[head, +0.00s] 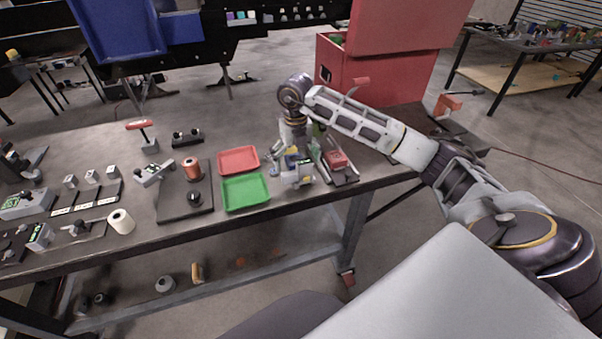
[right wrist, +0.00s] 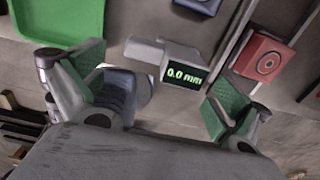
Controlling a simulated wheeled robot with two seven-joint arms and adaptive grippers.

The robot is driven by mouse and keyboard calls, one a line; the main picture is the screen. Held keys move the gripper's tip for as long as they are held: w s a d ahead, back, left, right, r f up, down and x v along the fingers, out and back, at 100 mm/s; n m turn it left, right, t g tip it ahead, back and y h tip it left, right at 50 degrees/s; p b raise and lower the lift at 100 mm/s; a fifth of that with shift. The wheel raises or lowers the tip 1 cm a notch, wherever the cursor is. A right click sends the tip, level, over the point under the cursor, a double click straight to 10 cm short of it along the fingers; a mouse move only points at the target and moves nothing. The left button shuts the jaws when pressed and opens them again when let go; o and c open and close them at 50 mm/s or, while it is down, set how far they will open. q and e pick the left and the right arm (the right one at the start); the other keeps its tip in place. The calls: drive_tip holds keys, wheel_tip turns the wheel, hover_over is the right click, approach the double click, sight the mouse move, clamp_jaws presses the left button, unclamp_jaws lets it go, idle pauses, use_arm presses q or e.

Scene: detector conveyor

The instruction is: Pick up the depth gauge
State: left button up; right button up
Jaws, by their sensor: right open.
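The depth gauge (right wrist: 180,62) is a grey device with a dark screen reading 0.0 mm in green in the right wrist view. It lies between the spread fingers of my right gripper (right wrist: 160,92), nearer the right finger, with gaps on both sides. The fingers have green inner pads. A dark blue-grey rounded part is below the gauge's left end; I cannot tell whether it belongs to the gauge. In the head view my right gripper (head: 295,153) points down over the table's right part, partly hiding the gauge (head: 304,176). My left gripper is not in view.
A green tray (head: 245,207) and a red tray (head: 238,171) are left of the gauge. A red block (head: 336,160) sits in a dark holder just right of it. The table's front edge (head: 225,222) is close. A large red box (head: 372,84) stands behind.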

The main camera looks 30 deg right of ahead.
sight(297, 171)
drive_tip(key=shift+f, duration=0.65)
drive_tip(key=shift+w+d+f+p, duration=0.1)
drive_tip(key=shift+f+p, duration=0.25)
drive_tip(key=shift+f, duration=0.6)
drive_tip(key=shift+w+d+f+p, duration=0.1)
drive_tip(key=shift+f+p, duration=0.25)
drive_tip(key=shift+f, duration=1.3)
drive_tip(key=c, duration=0.9)
drive_tip(key=shift+c, duration=0.4)
